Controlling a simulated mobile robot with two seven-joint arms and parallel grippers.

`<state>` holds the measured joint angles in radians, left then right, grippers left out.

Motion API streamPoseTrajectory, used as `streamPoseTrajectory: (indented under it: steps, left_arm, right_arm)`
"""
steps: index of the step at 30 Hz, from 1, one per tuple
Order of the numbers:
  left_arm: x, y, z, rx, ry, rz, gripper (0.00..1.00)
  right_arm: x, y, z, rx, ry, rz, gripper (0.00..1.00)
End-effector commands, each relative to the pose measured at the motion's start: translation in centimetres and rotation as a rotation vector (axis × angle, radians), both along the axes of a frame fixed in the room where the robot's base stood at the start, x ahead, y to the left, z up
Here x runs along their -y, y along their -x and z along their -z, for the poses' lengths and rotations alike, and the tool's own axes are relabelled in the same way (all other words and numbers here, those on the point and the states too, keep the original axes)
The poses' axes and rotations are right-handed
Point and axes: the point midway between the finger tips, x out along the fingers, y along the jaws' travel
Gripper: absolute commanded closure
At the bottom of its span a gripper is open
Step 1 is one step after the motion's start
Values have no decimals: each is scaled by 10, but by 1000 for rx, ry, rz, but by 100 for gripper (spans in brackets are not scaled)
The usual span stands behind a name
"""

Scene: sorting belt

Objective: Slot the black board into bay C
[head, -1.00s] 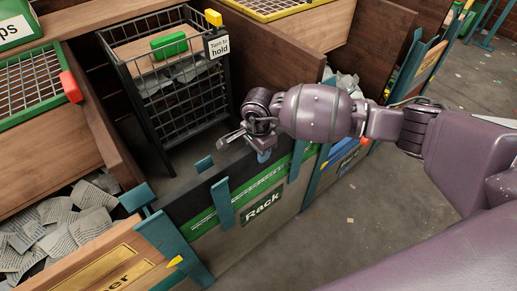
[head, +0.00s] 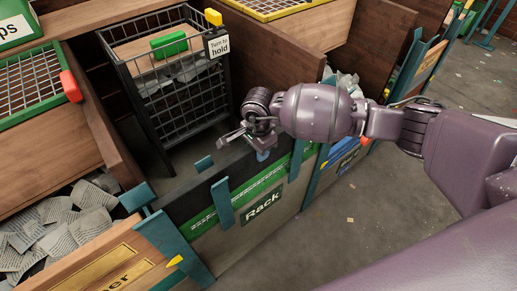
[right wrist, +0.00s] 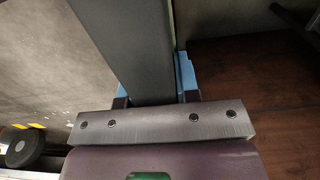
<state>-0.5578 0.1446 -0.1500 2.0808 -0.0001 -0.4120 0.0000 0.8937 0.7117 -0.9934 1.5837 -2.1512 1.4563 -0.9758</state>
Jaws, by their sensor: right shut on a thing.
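The black board (head: 188,203) stands on edge along the front of the bay with the "Rack" sign (head: 262,207), above a green strip. Teal posts (head: 222,203) stand in front of it and teal tabs (head: 204,163) behind it. My right gripper (head: 262,153) is shut on its top edge, near the right end. In the right wrist view the dark board (right wrist: 140,45) runs away between the blue fingertips. I cannot tell whether its lower edge is fully seated. No letter C is legible. My left gripper is not in view.
A black wire cart (head: 180,95) with a green block and papers stands behind the board. Loose papers (head: 60,225) fill the bay at the left. A wooden divider (head: 100,140) stands between them. The floor (head: 345,215) at the right is clear apart from scraps.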

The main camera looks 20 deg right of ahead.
Motion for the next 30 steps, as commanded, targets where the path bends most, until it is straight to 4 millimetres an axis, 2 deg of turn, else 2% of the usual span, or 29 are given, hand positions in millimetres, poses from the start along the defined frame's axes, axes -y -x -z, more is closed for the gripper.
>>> streamPoseTrajectory:
  steps: [9,17,30]
  left_arm:
    - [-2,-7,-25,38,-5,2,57]
    - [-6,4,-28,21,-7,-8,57]
    - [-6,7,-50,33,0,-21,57]
  right_arm:
    - [0,-3,-47,14,-2,0,100]
    - [0,-2,-85,12,-1,-1,100]
    - [0,-2,-149,10,-2,-1,100]
